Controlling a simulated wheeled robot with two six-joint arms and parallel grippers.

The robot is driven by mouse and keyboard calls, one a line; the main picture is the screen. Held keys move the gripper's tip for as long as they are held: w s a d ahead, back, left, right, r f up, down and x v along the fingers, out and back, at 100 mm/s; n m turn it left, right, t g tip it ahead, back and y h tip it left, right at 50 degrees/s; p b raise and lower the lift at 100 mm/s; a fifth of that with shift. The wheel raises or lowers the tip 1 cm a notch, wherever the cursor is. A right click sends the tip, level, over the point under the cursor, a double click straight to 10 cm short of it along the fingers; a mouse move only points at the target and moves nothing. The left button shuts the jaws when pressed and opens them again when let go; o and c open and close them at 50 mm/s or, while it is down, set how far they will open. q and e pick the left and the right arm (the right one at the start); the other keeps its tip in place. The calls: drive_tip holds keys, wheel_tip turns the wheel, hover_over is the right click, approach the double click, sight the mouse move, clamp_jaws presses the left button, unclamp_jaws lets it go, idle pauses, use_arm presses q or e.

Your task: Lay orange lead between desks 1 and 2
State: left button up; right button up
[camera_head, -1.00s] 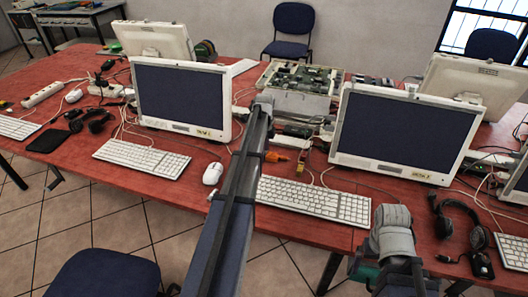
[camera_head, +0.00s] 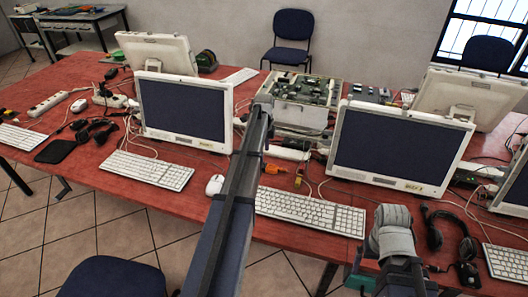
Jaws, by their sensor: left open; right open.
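A short orange piece (camera_head: 275,168) lies on the red table between the left monitor (camera_head: 184,110) and right monitor (camera_head: 398,150), just right of my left arm. I cannot tell if it is the orange lead's end. A small yellow piece (camera_head: 298,180) with a thin cable is beside it. Both monitors carry small labels too blurred to read surely. My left gripper (camera_head: 261,108) is open, at the far end of the arm reaching over the table; its fingers are barely seen. My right gripper (camera_head: 360,279) is open, low at the table's front edge, mostly hidden by its wrist.
Keyboards (camera_head: 310,212) (camera_head: 147,170) and a white mouse (camera_head: 214,185) lie in front of the monitors. A box with circuit boards (camera_head: 303,90) stands behind. Headphones (camera_head: 449,234) lie at right. Thin cables run across the table. A chair (camera_head: 110,277) stands at front left.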

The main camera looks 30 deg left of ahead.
drive_tip(key=shift+r+p, duration=2.15)
drive_tip(key=shift+r, duration=0.6)
